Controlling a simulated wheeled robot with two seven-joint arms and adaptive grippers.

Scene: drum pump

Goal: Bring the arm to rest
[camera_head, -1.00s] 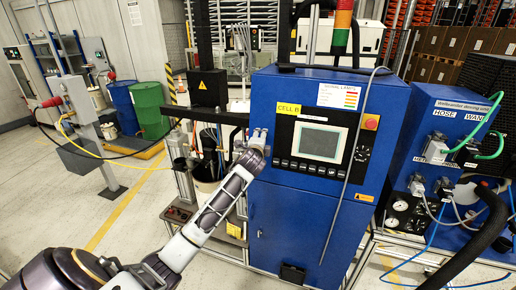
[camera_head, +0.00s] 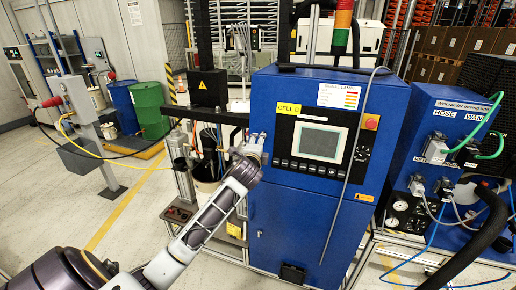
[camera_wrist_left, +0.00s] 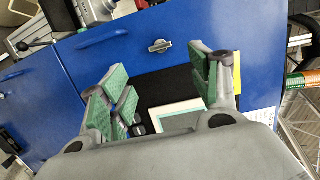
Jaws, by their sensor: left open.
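My left arm comes in from the lower left in the head view, and its wrist end (camera_head: 246,165) is in front of the left edge of the blue control cabinet (camera_head: 270,220). The left gripper's fingers are largely hidden there. In the left wrist view my left gripper (camera_wrist_left: 165,85) shows two green-padded fingers, apart and empty. Between them are the cabinet's black panel and pale screen. The screen also shows in the head view (camera_head: 319,142). My right gripper is not in view.
The Cell B cabinet carries a red button (camera_head: 371,121) and a signal tower (camera_head: 343,20). A blue hose station (camera_head: 440,120) stands at right with a black hose. A bucket (camera_head: 207,178) is left of the cabinet. Blue and green drums (camera_head: 149,108) stand further back.

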